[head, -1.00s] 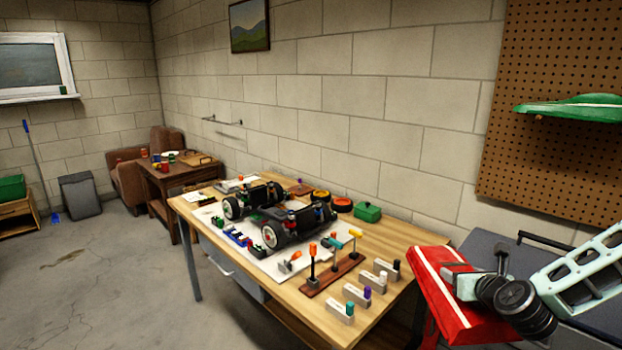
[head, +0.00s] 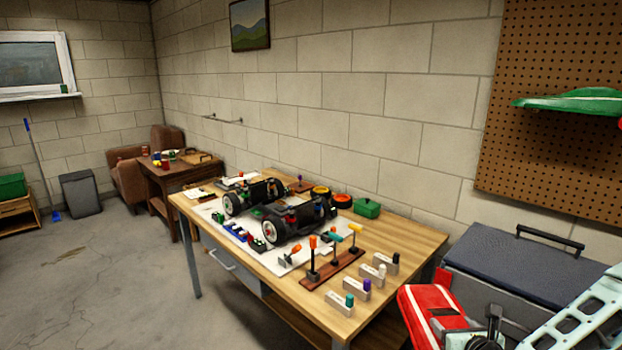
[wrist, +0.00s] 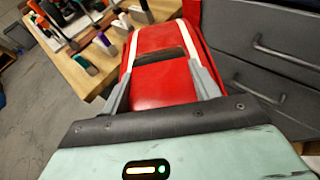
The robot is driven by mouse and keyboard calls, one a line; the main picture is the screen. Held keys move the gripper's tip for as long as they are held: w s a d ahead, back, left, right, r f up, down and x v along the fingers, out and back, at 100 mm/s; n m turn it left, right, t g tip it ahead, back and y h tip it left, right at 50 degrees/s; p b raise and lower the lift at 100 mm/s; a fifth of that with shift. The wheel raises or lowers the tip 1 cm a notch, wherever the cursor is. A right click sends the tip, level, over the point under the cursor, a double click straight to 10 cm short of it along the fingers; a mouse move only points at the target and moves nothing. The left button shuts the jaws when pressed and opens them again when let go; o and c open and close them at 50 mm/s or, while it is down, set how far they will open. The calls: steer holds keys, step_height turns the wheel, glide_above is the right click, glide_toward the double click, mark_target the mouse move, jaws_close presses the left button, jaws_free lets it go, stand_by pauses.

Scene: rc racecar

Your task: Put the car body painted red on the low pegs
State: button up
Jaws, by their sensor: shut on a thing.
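The red car body (head: 436,312) with a white stripe shows at the lower right of the head view, off the right end of the workbench. It also fills the middle of the wrist view (wrist: 162,82). My gripper (wrist: 166,92) is shut on it, one finger at each side. In the head view my gripper is mostly cut off at the bottom edge. A green car body (head: 575,101) rests high up against the pegboard (head: 560,150) at the right. The pegs under it are hard to make out, and I cannot see low pegs.
The wooden workbench (head: 408,240) holds a wheeled chassis (head: 283,212), a tool stand and several small labelled blocks. A grey tool chest (head: 530,268) stands to its right, close to the red body. Floor at the left is open.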

step_height(320, 180, down, 2)
steer(key=shift+f+b, duration=0.1)
steer(key=shift+b, duration=0.45)
steer(key=shift+s, duration=0.2)
steer(key=v, duration=0.4)
steer(key=shift+s+r, duration=0.2)
steer(key=shift+r, duration=0.15)
steer(key=s+f, duration=0.4)
steer(key=f, duration=0.1)
steer(key=shift+s+f, duration=0.25)
steer(key=shift+f, duration=0.1)
